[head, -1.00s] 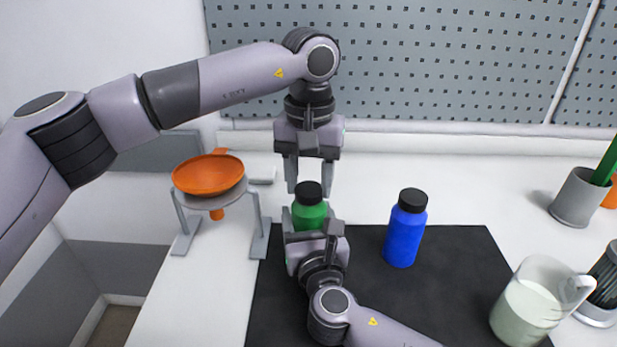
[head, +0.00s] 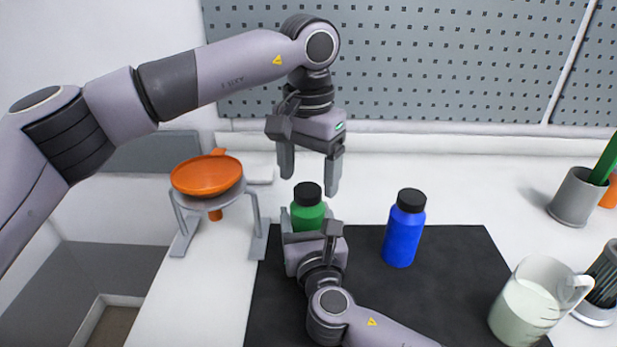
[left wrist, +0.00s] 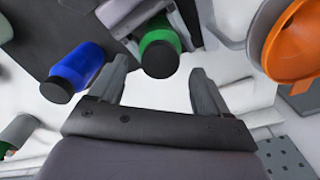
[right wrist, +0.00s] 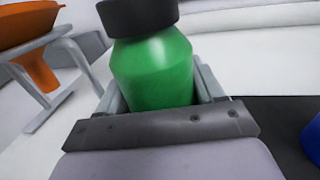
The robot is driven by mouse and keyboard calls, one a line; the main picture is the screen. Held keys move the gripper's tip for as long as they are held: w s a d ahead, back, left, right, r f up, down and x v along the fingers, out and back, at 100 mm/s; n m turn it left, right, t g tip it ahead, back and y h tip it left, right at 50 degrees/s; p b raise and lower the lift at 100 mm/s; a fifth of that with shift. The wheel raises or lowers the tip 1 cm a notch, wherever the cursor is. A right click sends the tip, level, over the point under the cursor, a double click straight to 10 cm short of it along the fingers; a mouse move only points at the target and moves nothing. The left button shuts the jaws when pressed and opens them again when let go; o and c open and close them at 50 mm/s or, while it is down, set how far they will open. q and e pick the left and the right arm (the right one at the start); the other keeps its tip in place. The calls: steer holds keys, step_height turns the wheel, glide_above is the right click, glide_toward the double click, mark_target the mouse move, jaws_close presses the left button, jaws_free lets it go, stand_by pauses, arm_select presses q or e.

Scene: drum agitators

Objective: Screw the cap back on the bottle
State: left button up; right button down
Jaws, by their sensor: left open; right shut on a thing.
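The green bottle (head: 307,216) stands upright with its black cap (head: 308,193) on top. My right gripper (head: 312,238) is shut on the bottle's body, which shows between its fingers in the right wrist view (right wrist: 152,75). My left gripper (head: 310,180) is open and empty just above the cap, its fingers pointing down and apart. In the left wrist view the cap (left wrist: 160,60) lies between and beyond the fingertips. Whether the cap is fully tight cannot be told.
A blue bottle (head: 404,235) with a black cap stands to the right on the black mat (head: 455,262). An orange funnel (head: 207,176) sits in a grey stand (head: 258,215) at left. A pitcher (head: 530,305) and a grey cup (head: 577,197) stand at right.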

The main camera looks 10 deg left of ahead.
arm_select(q)
step_height(320, 180, up, 10)
steer(key=shift+r, duration=0.25)
arm_select(e)
steer(key=shift+c, duration=0.3)
jaws_free()
steer(key=shift+v, duration=3.65)
